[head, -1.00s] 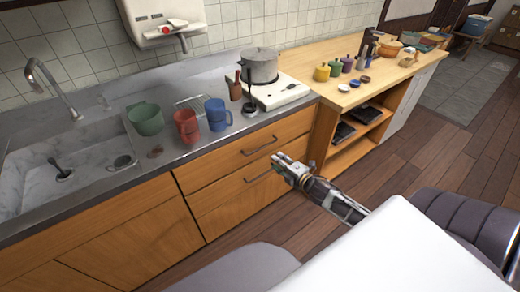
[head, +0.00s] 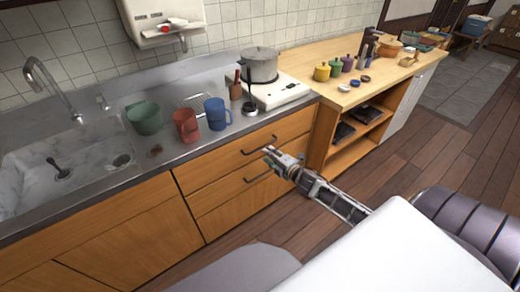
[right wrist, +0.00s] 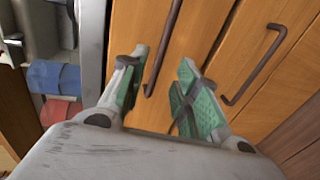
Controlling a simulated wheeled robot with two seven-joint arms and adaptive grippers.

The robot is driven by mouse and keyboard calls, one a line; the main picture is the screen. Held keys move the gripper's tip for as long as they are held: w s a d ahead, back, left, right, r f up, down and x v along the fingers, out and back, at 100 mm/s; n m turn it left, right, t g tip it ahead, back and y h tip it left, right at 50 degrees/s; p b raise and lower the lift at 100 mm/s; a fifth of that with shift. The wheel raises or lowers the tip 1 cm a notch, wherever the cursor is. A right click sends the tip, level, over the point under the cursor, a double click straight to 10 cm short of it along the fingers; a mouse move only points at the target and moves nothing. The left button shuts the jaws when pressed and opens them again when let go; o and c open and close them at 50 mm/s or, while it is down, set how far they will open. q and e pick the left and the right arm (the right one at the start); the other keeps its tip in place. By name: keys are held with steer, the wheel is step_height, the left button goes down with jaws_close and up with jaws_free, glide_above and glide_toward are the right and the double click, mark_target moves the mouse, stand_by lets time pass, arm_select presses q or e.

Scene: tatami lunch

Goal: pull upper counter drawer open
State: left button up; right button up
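The upper counter drawer (head: 215,166) has a wooden front and a dark bar handle (head: 258,145); it looks closed. My right gripper (head: 268,152) is at the right part of this handle. In the right wrist view my right gripper (right wrist: 162,82) is open, with green pads. The upper handle (right wrist: 166,40) shows between its two fingers, with its near end by the pads. I cannot tell whether they touch it. The lower drawer's handle (right wrist: 262,62) lies to the right of the fingers. My left gripper is not in view.
On the counter (head: 170,165) above stand a green mug (head: 145,119), a red mug (head: 186,126), a blue mug (head: 217,114) and a pot (head: 259,65) on a white stove (head: 282,92). An open shelf unit (head: 350,150) stands right of the drawers.

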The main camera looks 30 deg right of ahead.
mark_target(260, 148)
steer(key=shift+b+x, duration=0.45)
steer(key=shift+x, duration=3.4)
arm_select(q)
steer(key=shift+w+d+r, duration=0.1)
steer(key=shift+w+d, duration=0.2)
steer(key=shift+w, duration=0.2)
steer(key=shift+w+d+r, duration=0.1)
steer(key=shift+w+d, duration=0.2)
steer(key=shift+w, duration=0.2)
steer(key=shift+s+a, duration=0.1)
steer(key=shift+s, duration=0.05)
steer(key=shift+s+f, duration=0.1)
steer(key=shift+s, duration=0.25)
arm_select(e)
jaws_close()
